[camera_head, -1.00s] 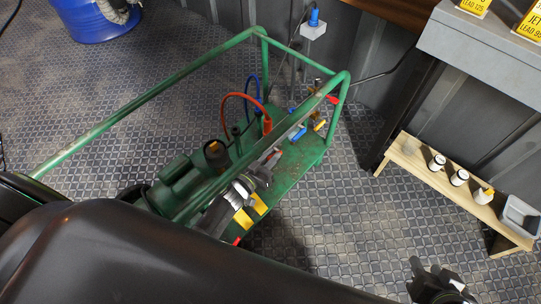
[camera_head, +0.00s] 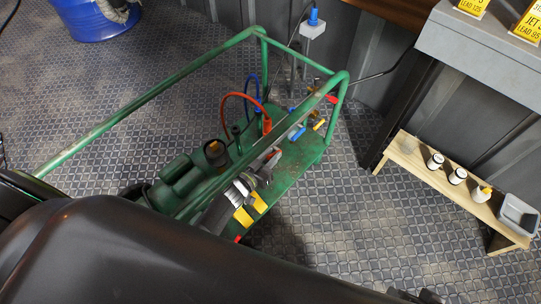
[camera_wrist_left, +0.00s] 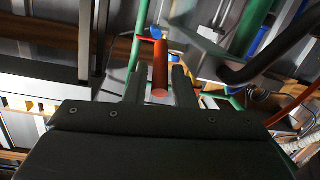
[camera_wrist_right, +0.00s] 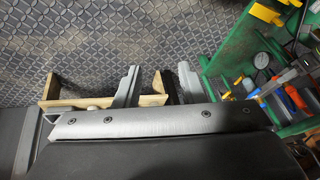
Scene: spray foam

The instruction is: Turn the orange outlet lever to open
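The orange lever (camera_head: 273,153) is on the green spray-foam cart (camera_head: 292,180). In the left wrist view, a red-orange bar (camera_wrist_left: 160,72) that looks like this lever lies between my left fingers, with a gap on each side. My left gripper (camera_head: 271,162) is open around it. In the right wrist view, an orange handle (camera_wrist_right: 295,97) shows at the right among the cart fittings. My right gripper (camera_wrist_right: 157,85) is open and empty, above the floor beside the cart. Only its tip shows at the bottom of the head view. The lever's base is partly hidden by my left gripper.
Blue (camera_head: 298,132) and yellow (camera_head: 319,126) handles sit close to the lever. An orange hose (camera_head: 236,97) and the green frame rail (camera_head: 300,107) are near my left gripper. A low wooden shelf (camera_head: 455,192) with bottles stands right. Floor between is clear.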

